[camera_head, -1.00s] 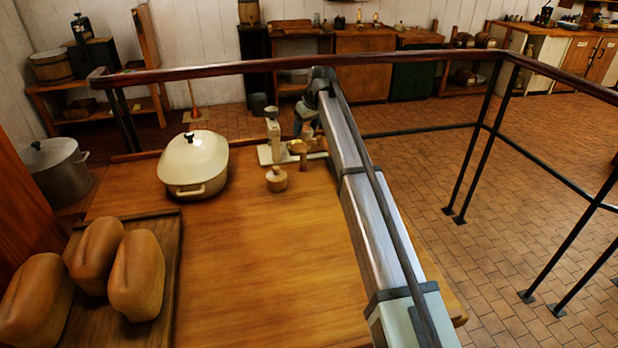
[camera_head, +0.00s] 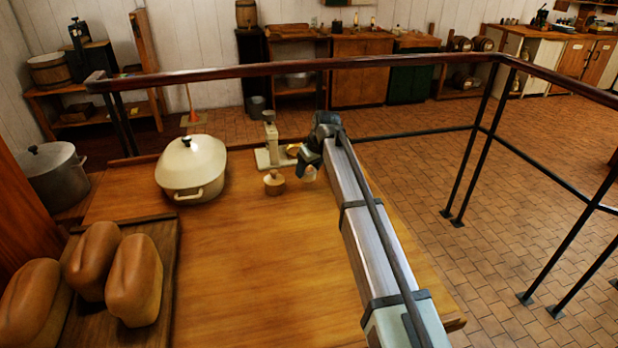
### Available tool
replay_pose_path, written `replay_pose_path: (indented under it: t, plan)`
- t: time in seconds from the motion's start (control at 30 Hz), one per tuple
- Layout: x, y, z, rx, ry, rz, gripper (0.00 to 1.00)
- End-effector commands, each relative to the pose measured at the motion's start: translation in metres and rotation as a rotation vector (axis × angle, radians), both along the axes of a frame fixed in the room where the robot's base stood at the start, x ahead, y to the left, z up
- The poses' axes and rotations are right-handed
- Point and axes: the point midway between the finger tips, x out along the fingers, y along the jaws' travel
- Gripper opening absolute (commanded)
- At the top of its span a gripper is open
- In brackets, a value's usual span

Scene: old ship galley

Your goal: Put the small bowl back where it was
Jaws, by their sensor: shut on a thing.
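My gripper (camera_head: 306,163) is at the far end of the table (camera_head: 265,255), just right of a cream scale-like stand (camera_head: 270,145). It is small and partly hidden by my arm. It is shut on a small pale rounded thing (camera_head: 309,174), which looks like the small bowl and hangs just below the jaws. I cannot tell whether this touches the table. A golden piece (camera_head: 292,150) shows at the stand, left of the gripper.
A cream lidded casserole (camera_head: 191,166) is farther left. Loaves (camera_head: 135,280) lie on a board (camera_head: 165,310) at front left. A dark rail (camera_head: 400,60) runs behind the table. The table's middle is clear.

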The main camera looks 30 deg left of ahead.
Motion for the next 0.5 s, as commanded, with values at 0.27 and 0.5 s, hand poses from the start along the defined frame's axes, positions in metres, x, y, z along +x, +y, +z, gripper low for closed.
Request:
replay_pose_path:
  t: [0.27, 0.5]
  plan:
    - [0.0, 0.0, -0.029, -0.001, 0.0, 0.0, 0.29]
    - [0.0, 0.0, -0.037, 0.0, 0.0, 0.0, 0.29]
